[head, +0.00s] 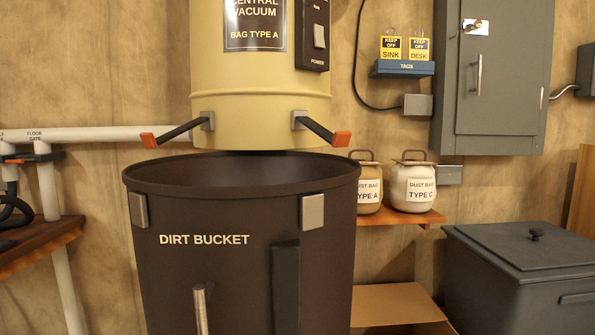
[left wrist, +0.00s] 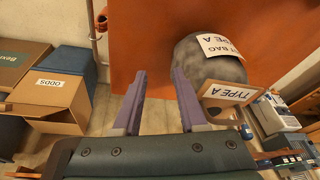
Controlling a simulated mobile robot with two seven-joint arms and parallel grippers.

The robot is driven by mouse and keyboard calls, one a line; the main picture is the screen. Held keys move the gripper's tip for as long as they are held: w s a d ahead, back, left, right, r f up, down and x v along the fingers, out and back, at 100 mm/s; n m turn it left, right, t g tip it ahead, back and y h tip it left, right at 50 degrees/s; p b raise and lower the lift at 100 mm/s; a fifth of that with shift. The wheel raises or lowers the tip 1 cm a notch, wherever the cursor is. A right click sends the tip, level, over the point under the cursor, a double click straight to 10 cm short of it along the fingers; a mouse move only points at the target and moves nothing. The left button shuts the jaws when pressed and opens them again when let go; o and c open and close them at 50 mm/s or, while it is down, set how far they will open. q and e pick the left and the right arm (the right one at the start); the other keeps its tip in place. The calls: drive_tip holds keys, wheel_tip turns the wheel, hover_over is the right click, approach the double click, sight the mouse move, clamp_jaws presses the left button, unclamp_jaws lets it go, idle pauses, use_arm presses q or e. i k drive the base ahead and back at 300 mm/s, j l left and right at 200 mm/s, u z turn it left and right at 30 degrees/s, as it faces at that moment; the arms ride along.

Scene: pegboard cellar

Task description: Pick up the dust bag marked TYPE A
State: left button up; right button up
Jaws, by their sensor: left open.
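In the head view a tan dust bag marked TYPE A (head: 369,191) stands on a small wooden shelf (head: 400,219), its left side hidden by the dirt bucket. A pale dust bag marked TYPE C (head: 413,188) stands to its right. In the left wrist view a grey rounded bag with a TYPE A label (left wrist: 205,64) lies against an orange-brown surface; I cannot tell if it is the same bag. My left gripper (left wrist: 159,74) is open and empty, with the grey bag beside its right finger. Neither gripper shows in the head view.
The dark dirt bucket (head: 240,270) stands in front, under the central vacuum (head: 260,95). A grey lidded bin (head: 520,270) and open cardboard box (head: 395,305) are at the lower right. The left wrist view shows an ODDS box (left wrist: 52,88) and a TYPE A card (left wrist: 230,92).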

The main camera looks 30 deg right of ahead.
sight(370, 185)
drive_tip(key=z, duration=1.45)
